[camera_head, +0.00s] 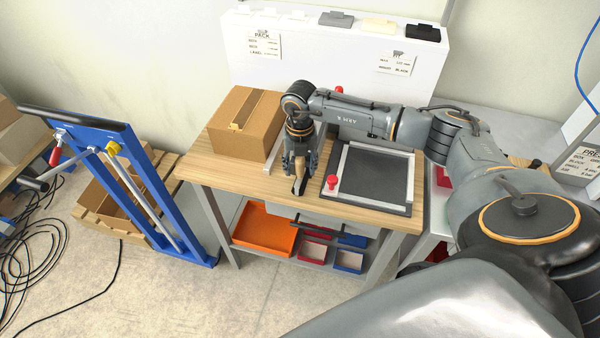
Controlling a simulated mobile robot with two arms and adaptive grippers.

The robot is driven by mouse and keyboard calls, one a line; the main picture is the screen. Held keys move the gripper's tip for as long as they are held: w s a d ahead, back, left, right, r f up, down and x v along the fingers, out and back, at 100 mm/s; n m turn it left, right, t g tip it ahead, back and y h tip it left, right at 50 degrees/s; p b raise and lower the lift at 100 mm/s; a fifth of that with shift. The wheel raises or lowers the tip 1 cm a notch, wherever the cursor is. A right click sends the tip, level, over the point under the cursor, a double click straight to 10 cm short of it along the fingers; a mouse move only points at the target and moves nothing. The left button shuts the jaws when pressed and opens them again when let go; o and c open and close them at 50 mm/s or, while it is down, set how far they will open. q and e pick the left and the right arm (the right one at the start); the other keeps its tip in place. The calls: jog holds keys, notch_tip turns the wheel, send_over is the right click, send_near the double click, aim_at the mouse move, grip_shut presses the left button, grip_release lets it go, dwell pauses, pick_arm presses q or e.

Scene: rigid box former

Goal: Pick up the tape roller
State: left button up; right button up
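My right gripper (299,176) points down at the front part of the wooden bench, just right of a cardboard box. A small dark and tan piece (299,186), which looks like the tape roller's handle, shows between its fingers. The gripper hides most of it. I cannot tell whether the fingers touch it or whether it rests on the bench. My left gripper is not in view.
The closed cardboard box (238,137) stands on the bench (196,166) to the left. A dark framed plate (377,177) with red knobs lies to the right. A white panel (300,60) stands behind. A blue frame (150,190) stands left of the bench.

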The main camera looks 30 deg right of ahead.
grip_shut()
jog(key=shift+r, duration=0.15)
jog(key=shift+r, duration=0.55)
jog(key=s+a+r+b, duration=0.6)
jog(key=s+r, duration=0.5)
jog(key=s, duration=0.1)
jog(key=shift+s+r, duration=0.35)
jog(key=shift+s, duration=0.05)
